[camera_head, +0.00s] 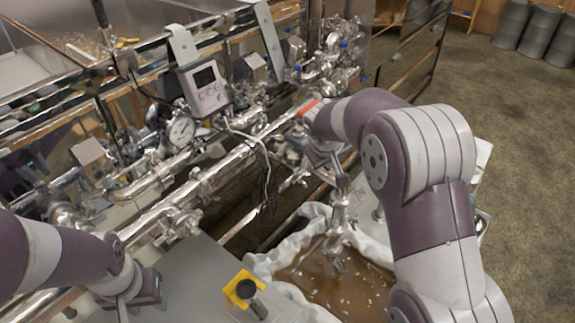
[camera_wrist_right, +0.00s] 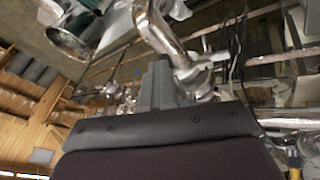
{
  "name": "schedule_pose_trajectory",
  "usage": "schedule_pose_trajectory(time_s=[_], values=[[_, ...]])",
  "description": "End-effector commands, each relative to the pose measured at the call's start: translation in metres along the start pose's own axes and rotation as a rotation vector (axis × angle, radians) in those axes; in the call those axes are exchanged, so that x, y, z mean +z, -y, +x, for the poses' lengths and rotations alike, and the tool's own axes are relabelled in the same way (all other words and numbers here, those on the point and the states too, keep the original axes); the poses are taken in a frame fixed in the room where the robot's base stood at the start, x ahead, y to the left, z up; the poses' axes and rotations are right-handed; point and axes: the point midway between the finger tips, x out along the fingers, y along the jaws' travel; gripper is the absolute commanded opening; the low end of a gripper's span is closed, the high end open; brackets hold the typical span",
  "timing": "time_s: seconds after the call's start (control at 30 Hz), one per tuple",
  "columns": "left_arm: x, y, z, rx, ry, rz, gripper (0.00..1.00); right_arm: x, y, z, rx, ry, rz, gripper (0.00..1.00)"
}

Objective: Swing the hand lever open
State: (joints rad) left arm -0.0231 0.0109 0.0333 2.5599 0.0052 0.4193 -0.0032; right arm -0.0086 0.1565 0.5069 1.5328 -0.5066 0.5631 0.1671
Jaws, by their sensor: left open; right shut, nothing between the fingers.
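A shiny metal drain spout (camera_head: 338,222) hangs from the pipework over a cloth-lined basin, with metal valve fittings at its top. I cannot clearly tell the hand lever apart from these fittings; my right wrist partly hides them. My right gripper (camera_wrist_right: 160,82) is shut and empty, its grey fingers pointing at the fittings. In the right wrist view, the bright metal pipe (camera_wrist_right: 163,32) runs close by the fingertips, and a metal fitting (camera_wrist_right: 192,77) lies just right of them. I cannot tell whether they touch. My left gripper (camera_head: 122,308) is open at the lower left, away from the spout.
The cloth-lined basin (camera_head: 372,284) holds brown liquid. A yellow plate with a black knob (camera_head: 245,289) sits on the grey surface (camera_head: 192,270). Pipes, a dial gauge (camera_head: 181,131) and a display box (camera_head: 206,89) crowd the back. Barrels (camera_head: 541,32) stand far right; the floor there is open.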

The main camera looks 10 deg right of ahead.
Motion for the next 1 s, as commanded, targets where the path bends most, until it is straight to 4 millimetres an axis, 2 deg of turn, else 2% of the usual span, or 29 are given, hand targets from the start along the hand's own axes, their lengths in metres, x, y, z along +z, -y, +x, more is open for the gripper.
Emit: schedule_pose_trajectory(time_s=[0.33,1.0], values=[[0.0002,0.0000,0.0015,0.000,0.000,0.000,0.43,-0.0013,-0.0092,0.0060,-0.002,-0.001,0.001,0.00],[0.0001,0.0000,0.0006,0.000,0.000,0.000,0.43,-0.0018,-0.0105,0.0057,-0.003,0.001,0.000,0.00]])
